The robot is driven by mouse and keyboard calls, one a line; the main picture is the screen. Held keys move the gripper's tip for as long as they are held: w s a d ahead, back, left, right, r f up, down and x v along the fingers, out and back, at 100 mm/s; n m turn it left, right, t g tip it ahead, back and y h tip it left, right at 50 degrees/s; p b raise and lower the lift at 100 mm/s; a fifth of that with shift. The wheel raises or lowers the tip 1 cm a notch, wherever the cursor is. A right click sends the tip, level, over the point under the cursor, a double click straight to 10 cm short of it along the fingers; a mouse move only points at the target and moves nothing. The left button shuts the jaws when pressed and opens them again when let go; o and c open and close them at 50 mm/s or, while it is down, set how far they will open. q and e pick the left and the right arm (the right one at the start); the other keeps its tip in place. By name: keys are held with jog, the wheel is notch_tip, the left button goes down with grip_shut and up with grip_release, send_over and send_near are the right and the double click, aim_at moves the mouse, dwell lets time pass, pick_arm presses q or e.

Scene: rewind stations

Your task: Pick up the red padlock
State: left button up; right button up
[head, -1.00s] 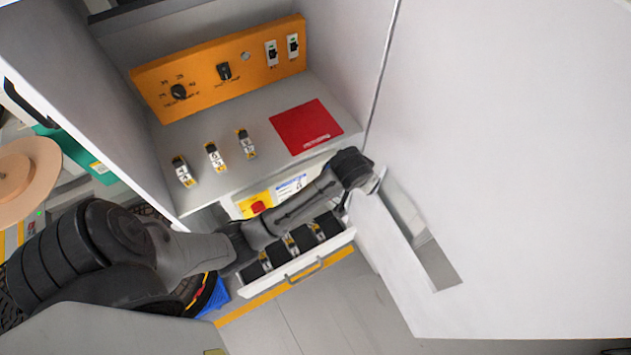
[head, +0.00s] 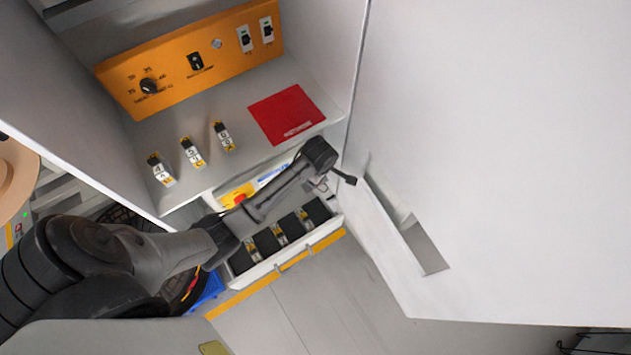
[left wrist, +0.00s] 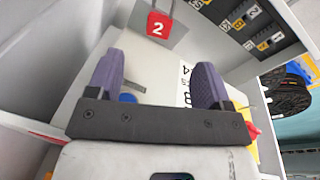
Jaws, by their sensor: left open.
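The red padlock (left wrist: 158,25) shows at the top of the left wrist view, with a white 2 on its face and its metal shackle rising out of the frame. My left gripper (left wrist: 160,72) is open and empty, its two dark purple fingers pointing towards the padlock, which lies beyond the fingertips and between their lines. In the head view my left gripper (head: 335,182) is beside the inner side of the open white door, right of the drawer. I cannot make out the padlock there. My right gripper is not in view.
A white cabinet door (head: 480,150) stands open at right. An open drawer (head: 285,270) with dark compartments lies below the arm. A shelf holds a red mat (head: 287,113) and several small numbered tags, under an orange control panel (head: 110,88). Black spools (left wrist: 290,97) show at right in the wrist view.

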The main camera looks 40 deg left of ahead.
pick_arm(q)
notch_tip(320, 180, down, 11)
jog(key=w+a+b, duration=0.1)
jog(key=shift+w+a+b, duration=0.15)
jog(key=shift+b, duration=0.15)
jog(key=shift+c, duration=0.3)
jog(key=c, duration=1)
jog(key=shift+c, duration=0.2)
jog(key=shift+r, duration=0.1)
jog(key=shift+r, duration=0.6)
jog(key=d+r, duration=0.3)
jog(key=d, duration=0.1)
jog(key=s+d+r+p, duration=0.1)
jog(key=d+r, duration=0.5)
jog(key=d, duration=0.1)
jog(key=shift+s+d+r, duration=0.3)
jog(key=shift+s+d, duration=0.05)
jog(key=shift+s, duration=0.05)
